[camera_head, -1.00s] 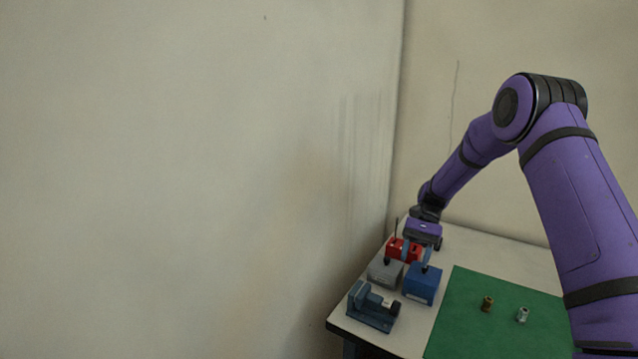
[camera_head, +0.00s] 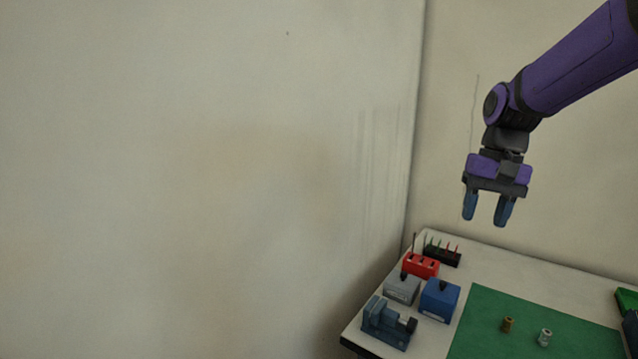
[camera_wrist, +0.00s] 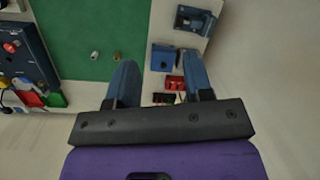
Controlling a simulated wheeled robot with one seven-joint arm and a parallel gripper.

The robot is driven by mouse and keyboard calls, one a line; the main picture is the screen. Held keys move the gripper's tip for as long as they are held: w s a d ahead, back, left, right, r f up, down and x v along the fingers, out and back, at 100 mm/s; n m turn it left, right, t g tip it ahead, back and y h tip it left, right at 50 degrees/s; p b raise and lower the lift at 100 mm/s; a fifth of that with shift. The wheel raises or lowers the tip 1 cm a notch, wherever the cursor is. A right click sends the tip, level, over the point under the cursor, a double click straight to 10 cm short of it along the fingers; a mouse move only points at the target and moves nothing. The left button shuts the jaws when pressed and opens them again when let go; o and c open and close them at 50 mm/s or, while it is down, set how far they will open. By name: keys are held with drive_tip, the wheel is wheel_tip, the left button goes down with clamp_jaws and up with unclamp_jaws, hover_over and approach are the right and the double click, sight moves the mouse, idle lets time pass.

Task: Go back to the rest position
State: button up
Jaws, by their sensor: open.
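My gripper (camera_head: 484,220) hangs in the air above the far part of the table (camera_head: 540,272), fingers pointing down. Its two blue fingers are apart with nothing between them. In the wrist view my gripper (camera_wrist: 160,82) is also open and empty, with the table well below it. My purple arm reaches in from the upper right in the head view.
On the table's left side stand a blue vise (camera_head: 387,325), a grey box (camera_head: 401,289), a blue box (camera_head: 439,300), a red block (camera_head: 421,265) and a black rack (camera_head: 443,254). Two small fittings, brass (camera_head: 507,324) and silver (camera_head: 544,337), stand on a green mat (camera_head: 480,320).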

drive_tip(key=s+r+n+t+h, duration=0.1)
drive_tip(key=s+r+t, duration=0.1)
drive_tip(key=s, duration=0.8)
drive_tip(key=s+d+r+n+t, duration=0.1)
drive_tip(key=s+t, duration=0.3)
drive_tip(key=s, duration=0.6)
drive_tip(key=shift+s+d+r+n+t+h, duration=0.2)
drive_tip(key=shift+s+r+n+t+h, duration=0.15)
drive_tip(key=shift+r+n, duration=0.3)
